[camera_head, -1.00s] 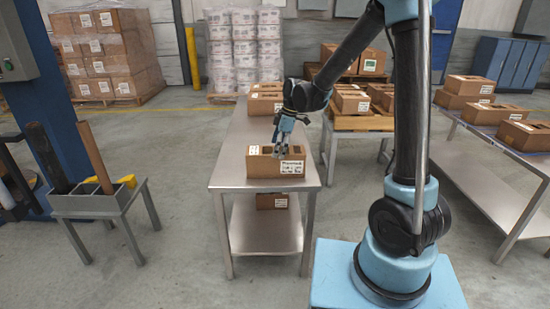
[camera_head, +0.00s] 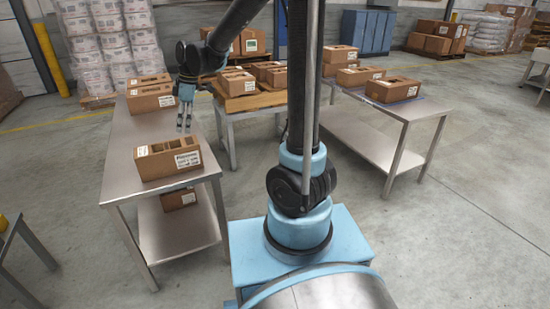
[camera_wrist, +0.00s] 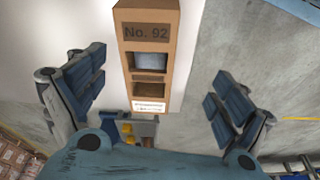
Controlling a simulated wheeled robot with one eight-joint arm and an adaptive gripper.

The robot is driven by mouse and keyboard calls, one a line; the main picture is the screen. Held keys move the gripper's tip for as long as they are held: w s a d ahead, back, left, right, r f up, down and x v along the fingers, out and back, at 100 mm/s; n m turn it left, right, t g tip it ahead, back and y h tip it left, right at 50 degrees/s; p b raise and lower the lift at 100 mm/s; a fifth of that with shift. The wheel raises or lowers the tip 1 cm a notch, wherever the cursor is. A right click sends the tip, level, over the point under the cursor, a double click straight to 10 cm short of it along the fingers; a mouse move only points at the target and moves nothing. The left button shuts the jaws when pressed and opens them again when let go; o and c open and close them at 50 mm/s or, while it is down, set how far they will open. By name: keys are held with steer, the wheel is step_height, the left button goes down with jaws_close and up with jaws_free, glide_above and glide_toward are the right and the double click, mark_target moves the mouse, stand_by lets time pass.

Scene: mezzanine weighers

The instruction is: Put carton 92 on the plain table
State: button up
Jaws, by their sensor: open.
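Carton 92 (camera_head: 168,158) is a brown open-topped box with a white label. It stands upright on the near end of the left steel table (camera_head: 118,182), whose bare top is plain grey metal. In the wrist view the carton (camera_wrist: 148,62), marked "No. 92", lies beyond the spread fingers, apart from them. My gripper (camera_head: 184,128) is open and empty, above the carton's back edge. In the wrist view the gripper (camera_wrist: 160,90) has a blue finger at each side.
More cartons (camera_head: 150,98) stand at the left table's far end, and another box (camera_head: 178,199) is on its lower shelf. A wood-topped table (camera_head: 232,101) with several cartons stands behind. A right table (camera_head: 420,108) holds several cartons on a dark mat. Open floor lies at right.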

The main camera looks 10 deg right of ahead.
steer(key=s+d+r+m+t+h, duration=0.1)
steer(key=s+d+m, duration=0.4)
steer(key=d, duration=0.5)
steer(key=s+d+r+m+t, duration=0.1)
steer(key=s+d+m, duration=0.35)
steer(key=d, duration=0.55)
steer(key=s+d+f+m+h, duration=0.1)
steer(key=s+d+f+m, duration=0.3)
steer(key=s+d, duration=0.1)
steer(key=s+d+f+m, duration=0.4)
steer(key=s+d, duration=0.2)
steer(key=s, duration=0.2)
steer(key=shift+s+d+m+h, duration=0.2)
steer(key=shift+s+m+h, duration=0.05)
steer(key=shift+m+h, duration=0.15)
